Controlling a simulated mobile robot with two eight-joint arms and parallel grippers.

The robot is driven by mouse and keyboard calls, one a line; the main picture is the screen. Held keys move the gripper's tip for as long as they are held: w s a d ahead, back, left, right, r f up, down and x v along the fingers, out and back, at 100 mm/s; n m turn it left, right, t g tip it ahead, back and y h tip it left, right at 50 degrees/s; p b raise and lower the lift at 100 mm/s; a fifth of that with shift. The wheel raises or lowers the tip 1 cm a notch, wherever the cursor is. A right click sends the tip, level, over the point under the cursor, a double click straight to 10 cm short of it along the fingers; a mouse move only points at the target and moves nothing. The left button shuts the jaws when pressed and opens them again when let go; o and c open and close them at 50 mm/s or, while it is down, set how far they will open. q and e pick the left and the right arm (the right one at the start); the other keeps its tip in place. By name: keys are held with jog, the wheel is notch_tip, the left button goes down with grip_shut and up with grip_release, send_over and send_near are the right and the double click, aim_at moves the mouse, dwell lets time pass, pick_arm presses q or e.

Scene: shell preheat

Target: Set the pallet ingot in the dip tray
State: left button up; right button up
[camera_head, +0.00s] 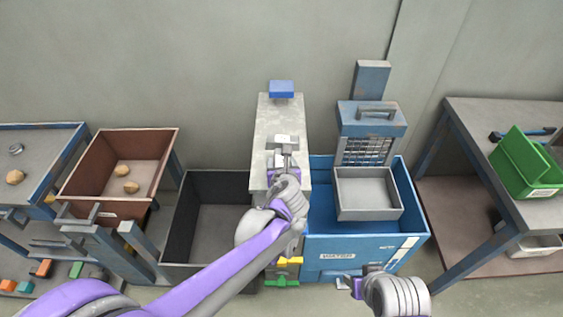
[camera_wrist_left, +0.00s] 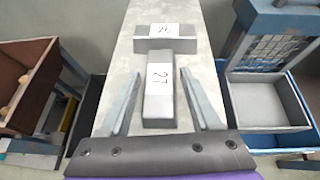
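A grey ingot (camera_wrist_left: 158,105) with a white label, seemingly "27", lies lengthwise on the narrow grey stand top (camera_wrist_left: 205,65). A second grey ingot (camera_wrist_left: 185,44), labelled 26, lies crosswise just beyond it. My left gripper (camera_wrist_left: 160,74) is open, its fingers on either side of the lengthwise ingot with gaps showing. In the head view my left gripper (camera_head: 284,160) is over the stand and partly hides the ingots. The grey dip tray (camera_head: 367,212) is empty, at the blue water tank (camera_head: 335,257) right of the stand. My right gripper (camera_head: 357,284) is low in front of the tank; its opening is unclear.
A barred guard with a handle (camera_head: 372,116) stands behind the tray. A dark open bin (camera_head: 180,235) and a brown bin (camera_head: 150,160) are left of the stand. A green bin (camera_head: 525,165) sits on the right table. A blue block (camera_head: 281,88) is at the stand's far end.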

pick_arm(q)
jog(key=shift+o, duration=0.8)
jog(key=shift+r, duration=0.25)
jog(key=p+v, duration=0.1)
jog(key=v, duration=1.1)
